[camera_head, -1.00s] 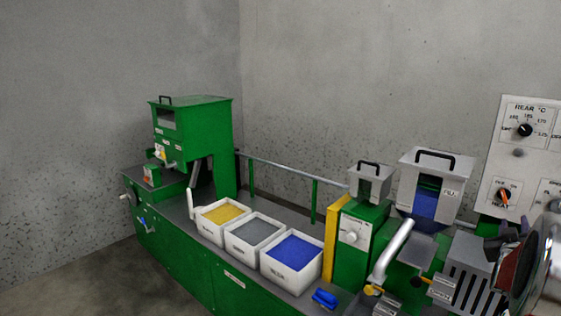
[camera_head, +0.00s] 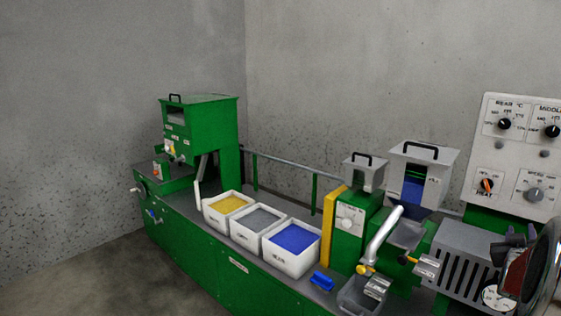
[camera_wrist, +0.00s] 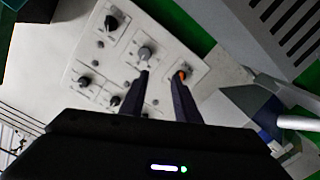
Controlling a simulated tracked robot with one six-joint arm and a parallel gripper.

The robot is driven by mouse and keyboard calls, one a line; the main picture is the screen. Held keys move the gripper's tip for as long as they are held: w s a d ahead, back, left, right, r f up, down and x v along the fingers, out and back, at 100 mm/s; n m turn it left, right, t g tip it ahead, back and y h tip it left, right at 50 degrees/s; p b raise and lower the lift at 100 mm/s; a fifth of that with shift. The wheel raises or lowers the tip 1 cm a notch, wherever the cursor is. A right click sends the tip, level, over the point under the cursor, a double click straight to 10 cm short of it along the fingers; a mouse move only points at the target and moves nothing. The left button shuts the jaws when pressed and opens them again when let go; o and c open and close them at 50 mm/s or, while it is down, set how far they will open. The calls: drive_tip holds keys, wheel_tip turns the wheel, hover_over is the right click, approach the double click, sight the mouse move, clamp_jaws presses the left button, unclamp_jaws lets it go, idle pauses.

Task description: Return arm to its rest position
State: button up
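My gripper (camera_wrist: 161,76) shows in the wrist view as two dark fingers with a clear gap between the tips. It is open, and nothing is held between the fingers. Beyond the fingers is a white control panel (camera_wrist: 107,48) with several knobs, seen tilted. The orange-marked knob (camera_wrist: 181,75) is close to the right fingertip in the picture, but I cannot tell that they touch. The same panel (camera_head: 516,160) stands at the right in the head view. I cannot make out the whole arm in the head view.
A green bench bears a yellow-filled bin (camera_head: 229,204), a grey-filled bin (camera_head: 261,222) and a blue-filled bin (camera_head: 293,240). A blue scoop (camera_head: 321,281) lies near the bench's front. A hopper (camera_head: 421,172) and slotted grey housing (camera_head: 468,255) crowd the right. Floor is clear at left.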

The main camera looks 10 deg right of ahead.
drive_tip(key=s+a+f+m+g+y, duration=0.1)
drive_tip(key=s+a+f+g+y, duration=0.1)
drive_tip(key=f, duration=0.3)
drive_tip(key=s+a+f+m+g+y, duration=0.1)
drive_tip(key=a+f+y, duration=0.1)
drive_tip(key=f, duration=0.4)
drive_tip(key=s+a+f+g+y, duration=0.2)
drive_tip(key=a, duration=0.7)
drive_tip(key=s+a+r+n+y, duration=0.2)
drive_tip(key=s+a, duration=0.3)
drive_tip(key=a, duration=1)
drive_tip(key=s+a+r+n+y, duration=0.2)
drive_tip(key=s+a+r, duration=0.2)
drive_tip(key=a, duration=1.1)
drive_tip(key=s+a+r+n+y, duration=0.2)
drive_tip(key=s+a, duration=0.5)
drive_tip(key=a, duration=0.8)
drive_tip(key=shift+s+r+g+y, duration=0.15)
drive_tip(key=shift+r+g+y, duration=0.25)
drive_tip(key=shift+r+y, duration=0.2)
